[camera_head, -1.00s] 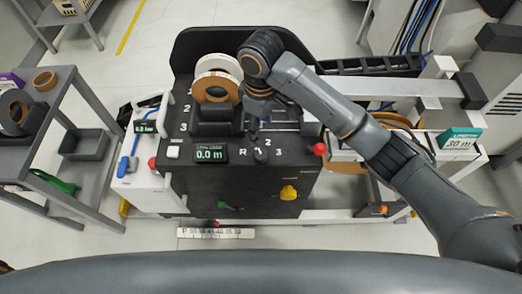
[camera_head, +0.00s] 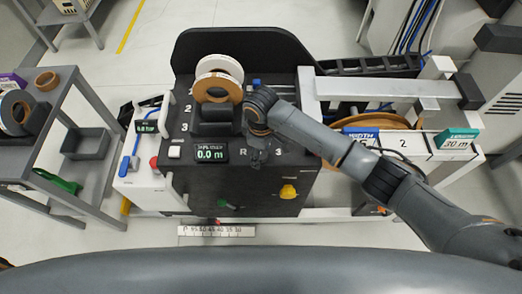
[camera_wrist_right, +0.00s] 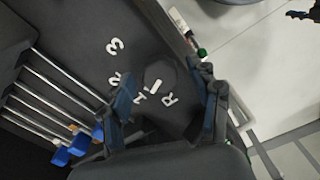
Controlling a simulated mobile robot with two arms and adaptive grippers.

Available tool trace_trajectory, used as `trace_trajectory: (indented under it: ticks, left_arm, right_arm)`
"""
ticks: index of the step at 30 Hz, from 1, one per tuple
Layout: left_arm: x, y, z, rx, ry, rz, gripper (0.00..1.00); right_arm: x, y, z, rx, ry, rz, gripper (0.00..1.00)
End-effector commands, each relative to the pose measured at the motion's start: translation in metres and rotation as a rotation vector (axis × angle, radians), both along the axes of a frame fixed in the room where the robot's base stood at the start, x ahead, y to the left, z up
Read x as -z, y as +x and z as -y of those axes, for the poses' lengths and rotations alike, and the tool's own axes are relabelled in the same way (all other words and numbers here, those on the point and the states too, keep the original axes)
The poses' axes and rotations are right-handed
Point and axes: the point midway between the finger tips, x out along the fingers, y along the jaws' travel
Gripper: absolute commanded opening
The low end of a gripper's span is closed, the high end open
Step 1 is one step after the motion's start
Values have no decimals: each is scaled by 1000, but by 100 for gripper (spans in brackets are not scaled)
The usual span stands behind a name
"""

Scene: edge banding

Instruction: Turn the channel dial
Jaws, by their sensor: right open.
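The channel dial (camera_wrist_right: 160,74) is a dark round knob with a white pointer mark on the black machine panel. In the right wrist view, the labels 3, 2, 1 and R are printed around it, and the white mark lies close to the 1. My right gripper (camera_head: 257,158) is over the dial and hides it in the head view, where only R and 3 show clearly. In the wrist view the two fingers of this gripper (camera_wrist_right: 168,95) are apart, one on each side of the dial, with nothing held. Contact cannot be told. My left gripper is out of view.
A display reading 0.0 m (camera_head: 210,154) is left of the gripper. A yellow knob (camera_head: 288,192) is at lower right. Tape rolls (camera_head: 218,85) stand behind, and metal rods (camera_wrist_right: 50,95) with blue ends lie beside the dial area in the wrist view.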

Motion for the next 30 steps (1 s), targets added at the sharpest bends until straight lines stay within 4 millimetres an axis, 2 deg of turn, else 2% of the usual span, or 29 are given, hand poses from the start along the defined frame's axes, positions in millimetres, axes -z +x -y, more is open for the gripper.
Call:
trace_trajectory:
  ticks: [3,11,20,30]
  left_arm:
    - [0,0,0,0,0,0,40]
    - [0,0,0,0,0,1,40]
    - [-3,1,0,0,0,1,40]
    - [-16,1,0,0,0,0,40]
  right_arm:
    - [0,0,0,0,0,0,60]
    - [0,0,0,0,0,0,7]
    - [-1,0,0,-30,0,-1,7]
    - [-3,0,-1,-240,1,-2,7]
